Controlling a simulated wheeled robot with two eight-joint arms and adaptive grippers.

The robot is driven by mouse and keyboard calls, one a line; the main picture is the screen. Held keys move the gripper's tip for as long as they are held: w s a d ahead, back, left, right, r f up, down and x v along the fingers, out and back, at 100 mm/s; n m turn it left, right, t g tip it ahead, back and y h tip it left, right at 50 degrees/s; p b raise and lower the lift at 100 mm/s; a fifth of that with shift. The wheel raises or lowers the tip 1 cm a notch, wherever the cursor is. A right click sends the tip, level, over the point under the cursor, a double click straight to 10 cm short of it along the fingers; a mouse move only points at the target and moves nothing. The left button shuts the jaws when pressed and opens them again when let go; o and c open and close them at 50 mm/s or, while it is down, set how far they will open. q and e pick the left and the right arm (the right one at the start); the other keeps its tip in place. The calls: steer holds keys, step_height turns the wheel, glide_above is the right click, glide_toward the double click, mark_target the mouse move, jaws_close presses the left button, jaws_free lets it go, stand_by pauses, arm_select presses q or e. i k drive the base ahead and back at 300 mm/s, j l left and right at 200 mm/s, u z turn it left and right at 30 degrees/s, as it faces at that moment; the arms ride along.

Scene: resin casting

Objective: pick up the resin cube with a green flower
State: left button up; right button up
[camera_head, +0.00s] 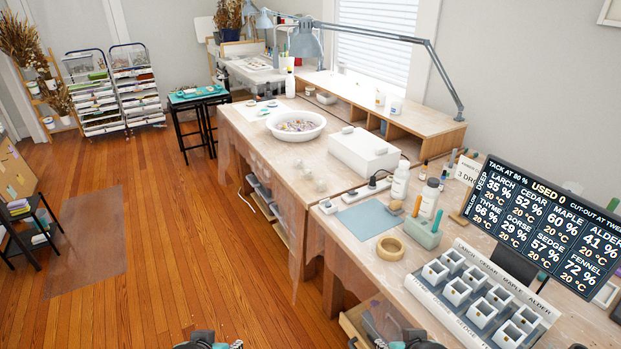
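No cube with a green flower can be made out in the head view. Several small clear pieces (307,178) lie on the workbench left of the white box; their shapes and contents are too small to tell. A grey rack (451,307) at the front right holds white square cups in rows, with yellowish or dark contents in some. Only dark parts of my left arm's end (208,342) and my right arm's end (408,342) show at the bottom edge, away from the clear pieces. Their fingers are cut off or unclear, and nothing held is visible.
A white bowl (296,125), white box (364,153), blue-grey mat (367,219), tape roll (390,248), bottles (400,180) and a green holder (423,232) stand on the bench. A dark display (540,225) stands at right. A lamp (306,42) arches over the back. The wooden floor (190,240) at left is largely clear.

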mark_target(308, 173)
steer(key=i+j, duration=0.25)
steer(key=i, duration=0.25)
steer(key=i+j+u, duration=0.1)
steer(key=i+j, duration=0.15)
steer(key=i, duration=0.2)
steer(key=i+j, duration=0.2)
steer(key=i, duration=0.3)
steer(key=i+j+u, duration=0.1)
steer(key=i, duration=0.4)
steer(key=i+j, duration=0.25)
steer(key=i, duration=0.25)
steer(key=j+u, duration=0.05)
